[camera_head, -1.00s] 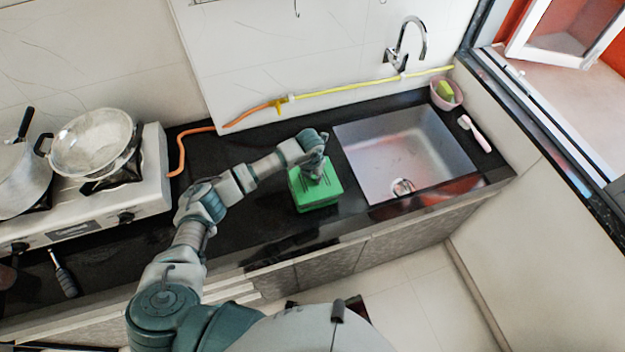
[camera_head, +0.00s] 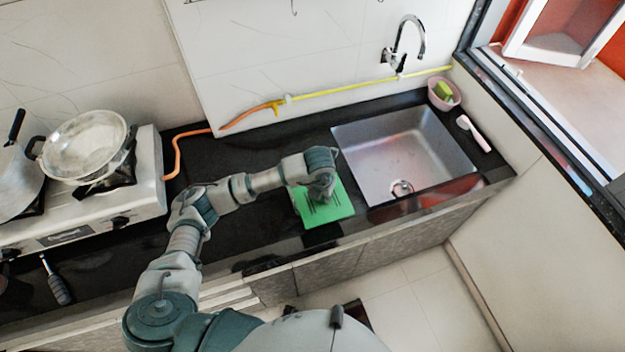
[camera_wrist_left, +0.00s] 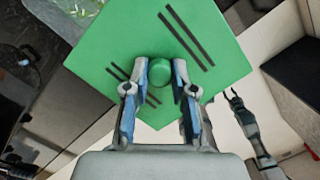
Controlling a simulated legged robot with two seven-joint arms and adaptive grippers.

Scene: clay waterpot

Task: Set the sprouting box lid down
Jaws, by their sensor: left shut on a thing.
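The green lid (camera_head: 327,208) is a flat square plate with dark slots and a round knob (camera_wrist_left: 160,70). My left gripper (camera_head: 324,188) is over it from above, its two fingers shut on the knob; this shows closely in the left wrist view (camera_wrist_left: 160,75). In the head view the lid is over the black counter, left of the sink; its height is hard to tell. No box walls show under it there. My right gripper (camera_wrist_left: 236,98) shows small in the wrist view, fingers apart and empty.
The sink (camera_head: 402,155) is just right of the lid. A stove (camera_head: 80,205) with a pan (camera_head: 85,147) stands at the left. A yellow and orange hose (camera_head: 340,90) runs along the wall. The black counter (camera_head: 235,160) behind my left arm is clear.

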